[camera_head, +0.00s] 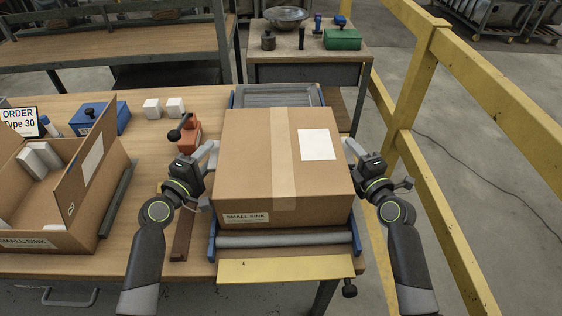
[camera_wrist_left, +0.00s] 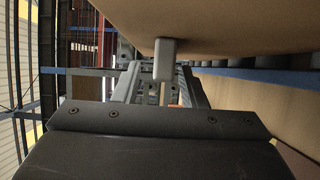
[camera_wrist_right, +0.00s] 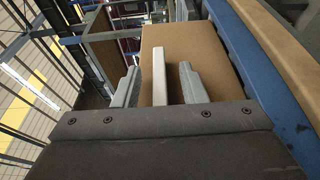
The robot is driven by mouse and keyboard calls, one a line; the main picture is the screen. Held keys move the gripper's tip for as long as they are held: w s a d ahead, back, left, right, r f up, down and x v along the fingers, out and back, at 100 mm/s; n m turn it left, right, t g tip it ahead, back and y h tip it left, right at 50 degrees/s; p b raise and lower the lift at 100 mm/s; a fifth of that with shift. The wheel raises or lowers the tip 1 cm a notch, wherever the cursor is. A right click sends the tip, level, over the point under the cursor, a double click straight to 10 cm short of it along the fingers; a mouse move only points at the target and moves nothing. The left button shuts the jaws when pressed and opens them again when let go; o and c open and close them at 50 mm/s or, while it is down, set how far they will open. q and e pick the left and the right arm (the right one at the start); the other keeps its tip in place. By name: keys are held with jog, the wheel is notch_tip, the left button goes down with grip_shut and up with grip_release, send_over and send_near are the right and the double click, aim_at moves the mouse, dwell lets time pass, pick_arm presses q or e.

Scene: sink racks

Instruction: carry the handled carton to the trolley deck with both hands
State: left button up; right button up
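The closed brown carton (camera_head: 260,150), labelled SMALL SINK, sits on a roller conveyor (camera_head: 285,239). My left gripper (camera_head: 207,160) is at its left side and my right gripper (camera_head: 353,155) at its right side. In the left wrist view, a grey handle (camera_wrist_left: 165,60) on the carton stands between the open fingers (camera_wrist_left: 160,88). In the right wrist view, a pale grey handle (camera_wrist_right: 159,75) stands between the open fingers (camera_wrist_right: 160,85), with gaps beside it. I cannot make out a trolley deck.
An open carton (camera_head: 95,180) with white pieces, a blue box (camera_head: 100,117) and an orange tool (camera_head: 190,132) are on the workbench to the left. A yellow plate (camera_head: 285,268) is at the conveyor's front. A yellow railing (camera_head: 450,180) runs along the right.

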pick_arm(q)
grip_shut()
pick_arm(e)
grip_shut()
pick_arm(q)
jog(key=shift+f, duration=0.1)
pick_arm(e)
jog(key=shift+f, duration=0.1)
dwell(1.0)
pick_arm(q)
jog(key=shift+r, duration=0.3)
pick_arm(e)
jog(key=shift+r, duration=0.3)
